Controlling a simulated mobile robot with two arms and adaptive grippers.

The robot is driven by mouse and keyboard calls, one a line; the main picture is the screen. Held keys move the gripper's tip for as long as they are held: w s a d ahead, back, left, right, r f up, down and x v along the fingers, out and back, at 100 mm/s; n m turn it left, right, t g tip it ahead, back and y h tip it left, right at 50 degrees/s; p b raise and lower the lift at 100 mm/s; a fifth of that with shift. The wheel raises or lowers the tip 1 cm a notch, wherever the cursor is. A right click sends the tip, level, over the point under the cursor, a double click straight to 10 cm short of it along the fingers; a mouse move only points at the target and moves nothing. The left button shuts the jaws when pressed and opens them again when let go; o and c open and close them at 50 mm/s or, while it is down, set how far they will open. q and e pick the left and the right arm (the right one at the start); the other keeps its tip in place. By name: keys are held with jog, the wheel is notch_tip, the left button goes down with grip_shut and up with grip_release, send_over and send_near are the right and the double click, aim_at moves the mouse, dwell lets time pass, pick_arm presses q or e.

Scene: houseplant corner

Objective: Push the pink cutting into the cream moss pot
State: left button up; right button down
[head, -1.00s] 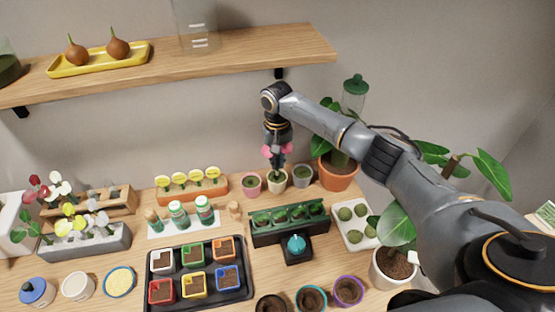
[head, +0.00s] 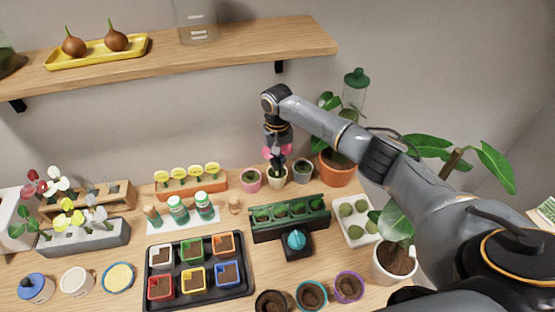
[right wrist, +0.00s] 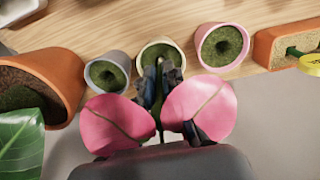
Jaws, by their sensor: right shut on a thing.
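The pink cutting, with its pink leaves (head: 286,151), is in my right gripper (head: 277,165), upright over the cream moss pot (head: 277,183) at the back of the table. In the right wrist view, two broad pink leaves (right wrist: 200,108) spread either side of my right gripper (right wrist: 161,75), which is shut on the thin green stem. The cream moss pot (right wrist: 152,45) lies straight beyond the fingertips, with green moss in its mouth. The fingers hide the stem's lower end, so I cannot tell how deep it sits. My left gripper is not in view.
A pink pot (head: 250,183) and a grey pot (head: 302,174) stand close on either side of the cream pot. A terracotta pot (head: 338,177) with a leafy plant is to the right. A dark green planter (head: 290,232) stands in front. The wooden shelf (head: 200,58) is above left.

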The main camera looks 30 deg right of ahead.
jog(key=shift+f+b, duration=0.35)
jog(key=shift+f, duration=0.6)
jog(key=c, duration=1.4)
grip_release()
jog(key=shift+o, duration=0.3)
jog(key=o, duration=0.4)
jog(key=shift+c, duration=0.2)
jog(key=shift+r, duration=0.1)
notch_tip(320, 180, up, 7)
jog(key=p, duration=0.7)
jog(key=shift+p, duration=0.4)
